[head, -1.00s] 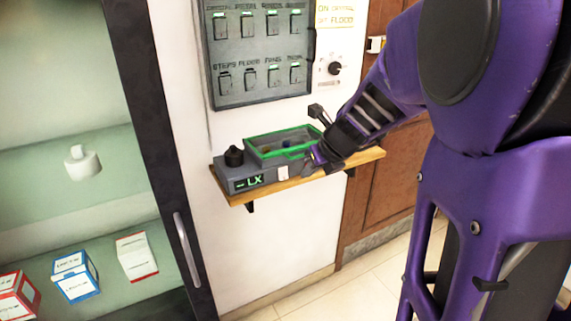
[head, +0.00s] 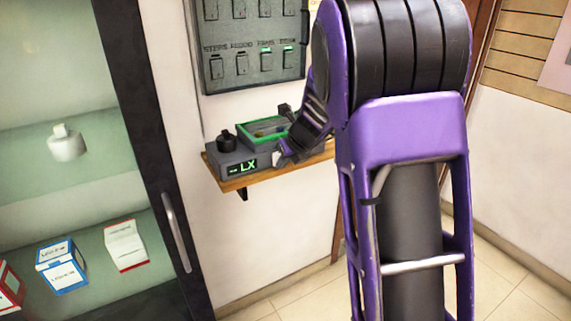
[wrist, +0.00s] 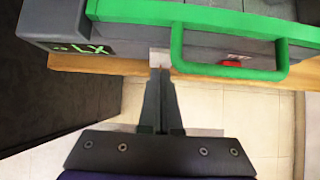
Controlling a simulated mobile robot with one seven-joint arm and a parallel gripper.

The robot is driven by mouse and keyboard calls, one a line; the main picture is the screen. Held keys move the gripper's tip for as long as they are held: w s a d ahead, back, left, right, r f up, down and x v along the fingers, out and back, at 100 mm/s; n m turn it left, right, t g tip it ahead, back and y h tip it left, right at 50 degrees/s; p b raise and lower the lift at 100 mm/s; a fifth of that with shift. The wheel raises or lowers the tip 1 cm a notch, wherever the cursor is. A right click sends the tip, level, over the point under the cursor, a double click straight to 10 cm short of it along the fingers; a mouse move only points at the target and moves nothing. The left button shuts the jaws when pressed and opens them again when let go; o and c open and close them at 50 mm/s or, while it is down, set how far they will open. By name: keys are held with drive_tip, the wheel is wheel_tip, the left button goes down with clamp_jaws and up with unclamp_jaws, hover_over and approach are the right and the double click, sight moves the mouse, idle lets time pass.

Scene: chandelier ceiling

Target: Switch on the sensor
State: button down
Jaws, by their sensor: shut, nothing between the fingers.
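The sensor (head: 234,166) is a grey box with a green lit LX display and a black knob (head: 228,141) on top. It sits on a wooden shelf. A small white switch (head: 277,159) is on its front, beside the display. My gripper (wrist: 161,72) is shut and empty, its fingertips at the pale switch plate (wrist: 159,57) in the wrist view. The fingertips partly cover the switch, so I cannot tell its position or whether they touch it. The characters left of LX are too small to read.
A green-rimmed tray (head: 265,131) stands on the shelf (head: 262,181) beside the display box. Its green handle (wrist: 280,72) projects close right of my fingertips in the wrist view. A grey switch panel (head: 252,45) is above. A glass cabinet (head: 95,150) with boxes is at left.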

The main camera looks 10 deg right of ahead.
drive_tip(key=shift+w+r+p, duration=0.1)
drive_tip(key=shift+p, duration=0.3)
drive_tip(key=shift+w+a, duration=0.1)
drive_tip(key=shift+w, duration=0.05)
drive_tip(key=shift+r+p, duration=0.65)
drive_tip(key=shift+p, duration=0.4)
